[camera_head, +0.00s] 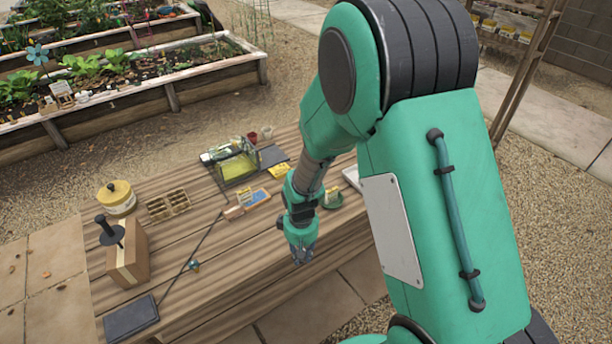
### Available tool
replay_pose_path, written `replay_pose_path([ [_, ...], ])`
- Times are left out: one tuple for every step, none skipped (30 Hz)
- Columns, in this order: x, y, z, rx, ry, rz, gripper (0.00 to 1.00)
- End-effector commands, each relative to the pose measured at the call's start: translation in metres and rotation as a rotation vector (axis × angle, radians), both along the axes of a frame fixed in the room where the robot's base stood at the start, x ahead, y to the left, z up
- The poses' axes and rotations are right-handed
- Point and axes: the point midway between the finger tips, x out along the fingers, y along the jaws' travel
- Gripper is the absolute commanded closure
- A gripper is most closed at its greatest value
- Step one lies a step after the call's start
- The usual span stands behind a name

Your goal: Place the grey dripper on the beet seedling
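My gripper (302,256) hangs at the end of my green arm, pointing down over the front right part of the wooden table (250,255). Its fingers are too small in this view to tell open from shut, and I see nothing clearly held. I cannot make out a grey dripper for certain. A small teal-grey piece (194,265) sits beside a thin dark line on the table, left of my gripper. I cannot identify a beet seedling. A small item on a green round base (332,198) stands just right of my arm's wrist.
A clear green case (231,161) stands at the back.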

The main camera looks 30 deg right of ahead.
Motion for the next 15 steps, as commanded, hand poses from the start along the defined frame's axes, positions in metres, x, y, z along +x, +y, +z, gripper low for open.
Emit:
replay_pose_path([
  [0.004, -0.002, 0.002, 0.000, -0.001, -0.003, 0.94],
  [0.007, -0.003, 0.003, 0.000, -0.001, -0.005, 0.94],
  [0.011, -0.005, 0.004, -0.001, -0.002, -0.008, 0.94],
  [0.014, -0.007, 0.005, 0.000, -0.002, -0.011, 0.94],
  [0.017, -0.009, 0.007, -0.001, -0.002, -0.013, 0.94],
  [0.023, -0.012, 0.009, -0.001, -0.002, -0.018, 0.94],
  [0.027, -0.014, 0.010, 0.000, -0.001, -0.021, 0.94],
  [0.031, -0.017, 0.012, 0.000, -0.001, -0.025, 0.94],
  [0.038, -0.020, 0.014, 0.000, -0.001, -0.030, 0.94],
  [0.043, -0.023, 0.015, 0.000, -0.001, -0.033, 0.94],
  [0.048, -0.026, 0.017, 0.000, -0.001, -0.038, 0.94],
  [0.055, -0.030, 0.019, 0.000, -0.001, -0.044, 0.94],
  [0.061, -0.034, 0.021, 0.000, -0.002, -0.048, 0.94],
  [0.066, -0.037, 0.023, 0.000, -0.002, -0.053, 0.94],
  [0.073, -0.042, 0.024, 0.000, -0.001, -0.059, 0.94],
])
